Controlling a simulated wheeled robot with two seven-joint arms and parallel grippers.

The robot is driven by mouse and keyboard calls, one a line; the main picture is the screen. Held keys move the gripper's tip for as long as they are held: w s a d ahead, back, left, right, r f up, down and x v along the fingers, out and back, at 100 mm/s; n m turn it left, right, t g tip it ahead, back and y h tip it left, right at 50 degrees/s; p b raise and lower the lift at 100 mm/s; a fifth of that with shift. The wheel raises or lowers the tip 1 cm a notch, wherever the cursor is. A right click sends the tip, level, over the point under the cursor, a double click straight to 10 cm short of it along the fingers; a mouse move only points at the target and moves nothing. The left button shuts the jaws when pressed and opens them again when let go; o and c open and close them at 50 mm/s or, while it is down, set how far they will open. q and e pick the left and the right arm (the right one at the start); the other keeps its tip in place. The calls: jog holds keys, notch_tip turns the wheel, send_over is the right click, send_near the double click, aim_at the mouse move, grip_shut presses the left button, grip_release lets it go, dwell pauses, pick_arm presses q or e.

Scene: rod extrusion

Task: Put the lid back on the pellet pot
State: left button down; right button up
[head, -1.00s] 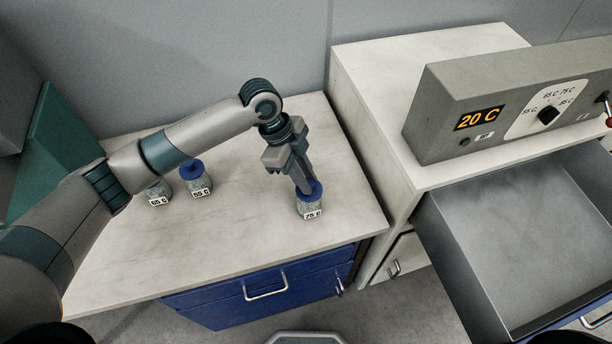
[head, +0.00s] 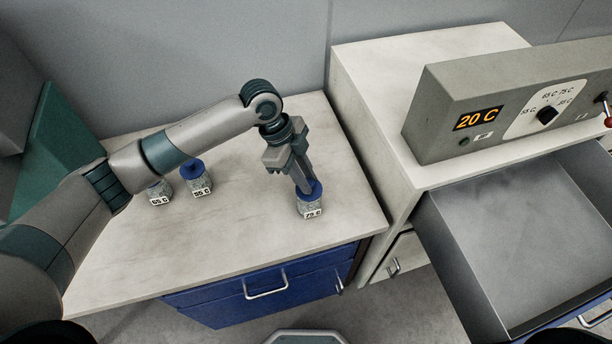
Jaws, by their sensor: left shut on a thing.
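A pellet pot labelled 75 C (head: 311,209) stands upright near the right front of the worktop. A blue lid (head: 314,188) sits at its top, partly hidden by the fingers. My left gripper (head: 306,187) comes down from above and is shut on the blue lid. I cannot tell whether the lid is fully seated on the rim. My right gripper is not in view.
Two more labelled pots stand at the left: one with a blue lid (head: 199,184), one partly behind my arm (head: 159,194). The worktop (head: 235,240) is clear in front. At right are a control box reading 20 C (head: 480,118) and an open grey drawer (head: 520,250).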

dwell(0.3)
pick_arm(q)
jog(key=c, duration=1)
grip_release()
jog(key=shift+r, duration=0.15)
jog(key=shift+r+p, duration=0.6)
jog(key=shift+p, duration=0.1)
jog(key=shift+r+p, duration=2.5)
jog(key=shift+r, duration=0.25)
grip_shut()
